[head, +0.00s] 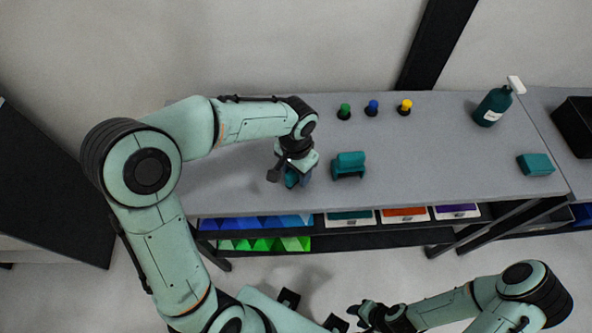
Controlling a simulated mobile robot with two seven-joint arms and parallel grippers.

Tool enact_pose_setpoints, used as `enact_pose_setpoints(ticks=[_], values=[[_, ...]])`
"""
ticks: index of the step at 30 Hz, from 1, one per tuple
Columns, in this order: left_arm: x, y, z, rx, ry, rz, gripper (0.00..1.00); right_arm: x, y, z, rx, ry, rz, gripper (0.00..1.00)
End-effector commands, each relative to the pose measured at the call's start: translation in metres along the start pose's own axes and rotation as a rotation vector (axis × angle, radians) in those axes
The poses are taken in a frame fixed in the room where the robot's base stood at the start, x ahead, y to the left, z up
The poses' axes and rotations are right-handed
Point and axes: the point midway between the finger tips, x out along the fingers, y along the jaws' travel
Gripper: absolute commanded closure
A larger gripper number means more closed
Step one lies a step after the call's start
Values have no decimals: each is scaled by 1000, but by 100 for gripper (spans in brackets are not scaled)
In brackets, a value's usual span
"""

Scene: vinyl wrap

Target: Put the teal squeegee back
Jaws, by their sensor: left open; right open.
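My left gripper (290,177) is open and points down over the grey bench, left of its middle. A small teal piece (292,182) shows between its dark fingers; it may be the squeegee, but the gripper hides most of it. My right gripper (362,314) is open and empty, low in front of the bench.
Green (345,111), blue (372,107) and yellow (404,106) topped items stand at the bench's back. A teal bottle (492,107) and a teal block (535,164) are at the right. The bench's middle right is clear.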

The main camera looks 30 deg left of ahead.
Motion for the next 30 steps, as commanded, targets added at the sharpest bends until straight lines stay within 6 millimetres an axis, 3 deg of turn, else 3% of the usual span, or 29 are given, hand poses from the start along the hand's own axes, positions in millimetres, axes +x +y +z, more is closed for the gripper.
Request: enact_pose_setpoints(ticks=[15,21,30], values=[[-99,0,-1,1,6,-1,49,-17,-9,-8,-4,12,-4,57],[-115,0,-1,1,3,1,49,-19,-10,-10,-5,14,-5,57],[-116,0,0,1,1,1,49,-19,-10,-10,-5,14,-5,57]])
